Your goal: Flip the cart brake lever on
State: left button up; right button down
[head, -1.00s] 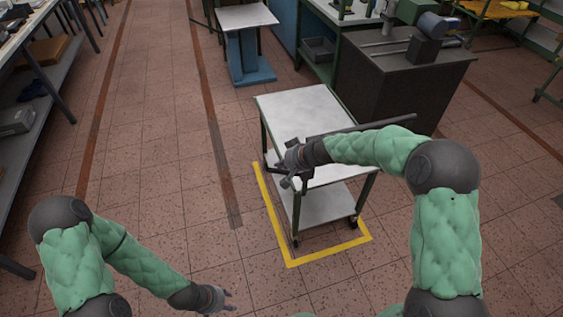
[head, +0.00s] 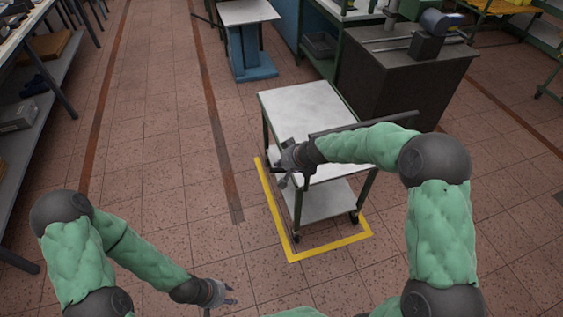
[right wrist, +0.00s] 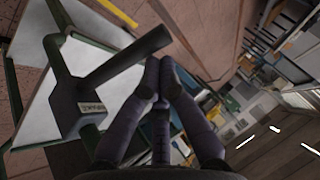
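The cart (head: 295,104) has a pale top and a lower shelf on green legs. In the right wrist view, the brake lever (right wrist: 126,59) is a dark bar slanting up from a dark block (right wrist: 84,104) with a small label, beside the pale cart top (right wrist: 38,82). My right gripper (head: 285,168) is at the cart's near left side in the head view. Its fingers (right wrist: 159,68) are together and empty in the wrist view, beside the lever's free end; contact cannot be told. My left gripper (head: 233,293) is low in the head view, open and empty, away from the cart.
Yellow floor tape (head: 330,248) runs around the cart's near side. A dark cabinet (head: 400,85) with a machine on top stands behind it at right. A blue stand (head: 243,50) is behind at left. A shelf bench (head: 50,90) lines the left edge. Floor left of the cart is clear.

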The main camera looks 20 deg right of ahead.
aim_at(276, 170)
jog(key=shift+a+f, duration=0.1)
jog(key=shift+w+a+p, duration=0.1)
jog(key=shift+p, duration=0.75)
jog(key=h+p, duration=0.1)
jog(key=p, duration=0.6)
jog(key=a+f+h+p, duration=0.1)
jog(key=p, duration=0.6)
jog(key=shift+f+n+h, duration=0.3)
jog(key=shift+n, duration=0.1)
jog(key=shift+s+a+f+p, duration=0.2)
jog(key=shift+f+p, duration=0.15)
jog(key=shift+p, duration=0.1)
jog(key=shift+a+f, duration=0.15)
jog(key=shift+f, duration=0.35)
jog(key=shift+a+f+b, duration=0.2)
jog(key=shift+f+b, duration=0.15)
jog(key=shift+f, duration=0.3)
jog(key=shift+a+f+b, duration=0.15)
jog(key=shift+f+b, duration=0.15)
jog(key=shift+f, duration=0.35)
